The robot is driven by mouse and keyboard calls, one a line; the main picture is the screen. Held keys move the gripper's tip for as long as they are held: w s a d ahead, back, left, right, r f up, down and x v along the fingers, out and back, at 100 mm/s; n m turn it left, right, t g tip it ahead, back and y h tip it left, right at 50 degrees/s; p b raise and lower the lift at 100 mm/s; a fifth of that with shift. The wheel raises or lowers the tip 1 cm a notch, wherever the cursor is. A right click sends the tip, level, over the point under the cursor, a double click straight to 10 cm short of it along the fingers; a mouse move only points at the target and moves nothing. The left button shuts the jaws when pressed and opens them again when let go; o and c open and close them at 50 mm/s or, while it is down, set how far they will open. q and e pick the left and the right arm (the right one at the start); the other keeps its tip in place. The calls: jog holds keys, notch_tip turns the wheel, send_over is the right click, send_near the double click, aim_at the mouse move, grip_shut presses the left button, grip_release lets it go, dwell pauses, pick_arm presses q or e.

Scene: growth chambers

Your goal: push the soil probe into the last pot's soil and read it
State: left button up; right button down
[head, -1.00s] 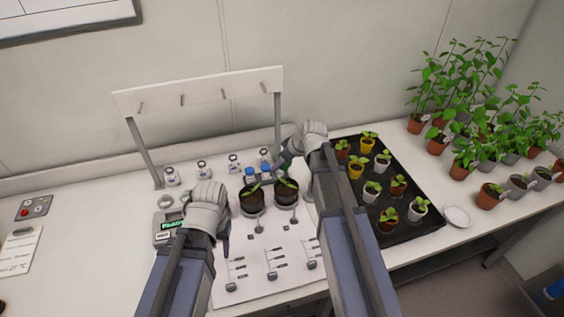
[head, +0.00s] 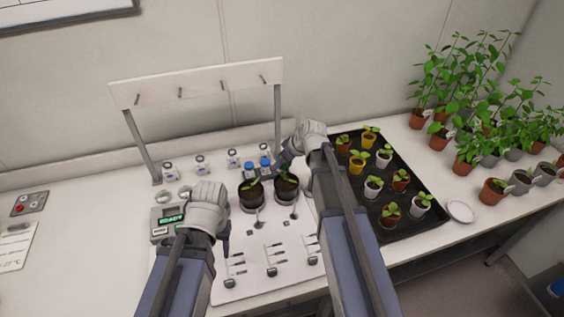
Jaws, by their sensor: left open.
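Two dark pots of soil, each with a green seedling, stand side by side at the mat's back: the left pot (head: 251,199) and the right pot (head: 286,188). A grey meter (head: 166,225) with a lit green display stands left of them; its text is too small to read surely. My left gripper (head: 225,239) is open, in front of the meter and left of the pots. My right gripper (head: 283,163) is just behind the right pot, beside a blue-capped bottle (head: 265,166); its fingertips are small and partly hidden. I cannot make out the soil probe.
Several small tools lie on the white mat (head: 250,291). A peg rack (head: 195,83) stands behind, above small bottles. A black tray (head: 425,229) of potted seedlings, a white dish (head: 460,212) and larger plants stand right. A button box (head: 30,203) is at left.

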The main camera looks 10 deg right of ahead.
pick_arm(q)
jog(key=shift+f+b, duration=0.55)
jog(key=shift+f, duration=0.15)
pick_arm(e)
jog(key=shift+f, duration=0.7)
pick_arm(q)
jog(key=shift+f, duration=0.2)
pick_arm(e)
jog(key=shift+f, duration=0.15)
jog(key=shift+c, duration=0.6)
grip_release()
pick_arm(q)
jog(key=shift+r, duration=0.1)
notch_tip(320, 180, up, 7)
jog(key=p, duration=0.6)
jog(key=shift+f, duration=0.2)
pick_arm(e)
jog(key=v, duration=0.8)
jog(key=shift+f, duration=0.15)
